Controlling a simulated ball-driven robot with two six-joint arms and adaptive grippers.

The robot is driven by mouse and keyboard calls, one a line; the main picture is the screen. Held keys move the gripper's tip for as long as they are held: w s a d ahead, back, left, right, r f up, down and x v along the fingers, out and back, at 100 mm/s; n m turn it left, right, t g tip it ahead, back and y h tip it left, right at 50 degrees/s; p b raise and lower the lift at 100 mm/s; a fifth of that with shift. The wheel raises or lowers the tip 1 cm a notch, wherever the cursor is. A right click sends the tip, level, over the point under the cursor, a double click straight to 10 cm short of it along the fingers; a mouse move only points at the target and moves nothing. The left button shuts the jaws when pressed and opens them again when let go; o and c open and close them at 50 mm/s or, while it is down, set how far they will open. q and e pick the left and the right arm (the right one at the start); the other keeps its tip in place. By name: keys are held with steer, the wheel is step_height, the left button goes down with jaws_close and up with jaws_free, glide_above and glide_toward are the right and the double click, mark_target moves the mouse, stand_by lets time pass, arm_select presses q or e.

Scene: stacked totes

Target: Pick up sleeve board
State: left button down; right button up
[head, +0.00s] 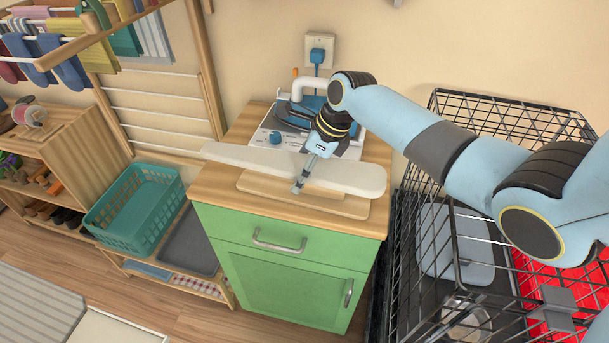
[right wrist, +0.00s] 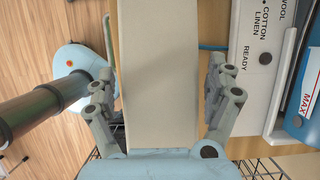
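The sleeve board (head: 355,179) is a long cream padded board above a flat wooden base (head: 350,206), on top of the green cabinet. In the right wrist view the cream board (right wrist: 158,60) runs up the middle of the picture. My right gripper (head: 303,180) reaches down over the board's middle in the head view. It is open, with one finger on each side of the board in the right wrist view (right wrist: 162,85). The fingers look very near the board's edges; contact is not clear. My left gripper is not in view.
A blue iron (head: 295,113) and its white station (head: 270,132) stand behind the board near the wall. A black wire crate (head: 500,112) is close on the right. A teal basket (head: 125,235) stands left of the green cabinet (head: 290,275). A drying rack (head: 200,60) is at the back left.

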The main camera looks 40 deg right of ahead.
steer(key=c, duration=1.3)
steer(key=shift+c, duration=0.6)
steer(key=shift+r, duration=0.1)
